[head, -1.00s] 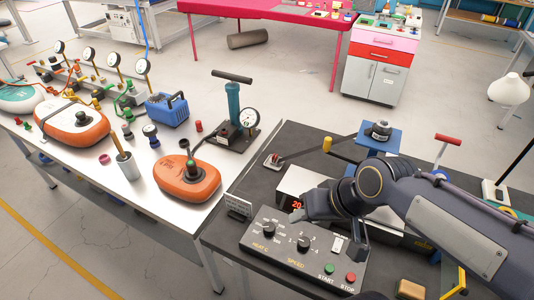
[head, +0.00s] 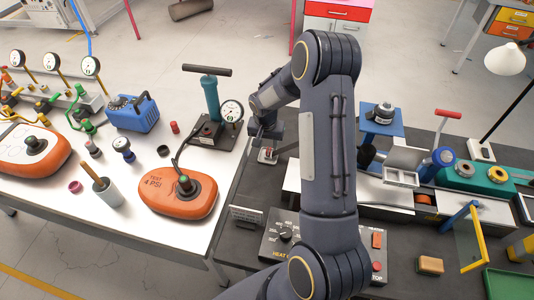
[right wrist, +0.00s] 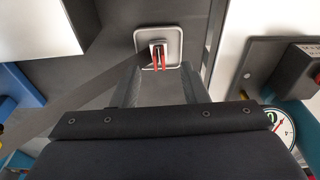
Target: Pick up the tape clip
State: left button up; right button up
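The small clip (head: 268,154), which I take to be the tape clip, is on a pale square plate at the dark table's left side. In the right wrist view the metal clip (right wrist: 158,46) has two red prongs and stands on its rounded grey plate (right wrist: 172,36). My right gripper (head: 266,134) is just over it, pointing down. In the wrist view two dark fingers (right wrist: 158,78) show apart, with the red prongs ahead of the gap between them. Whether they touch the clip is unclear. My left gripper is out of view.
A pump with a gauge (head: 209,108) and an orange inflatable (head: 172,196) stand on the white table close by, left of my gripper. A control panel (head: 282,240) lies nearer. A blue stand (head: 380,122) is to the right.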

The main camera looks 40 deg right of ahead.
aim_at(268, 150)
jog(key=f, duration=0.2)
jog(key=d+f+b, duration=0.1)
jog(key=w+f, duration=0.1)
jog(key=f, duration=0.1)
jog(key=shift+d+f, duration=0.2)
jog(key=shift+f, duration=0.1)
jog(key=shift+r, duration=0.1)
jog(key=shift+s, duration=0.1)
grip_shut()
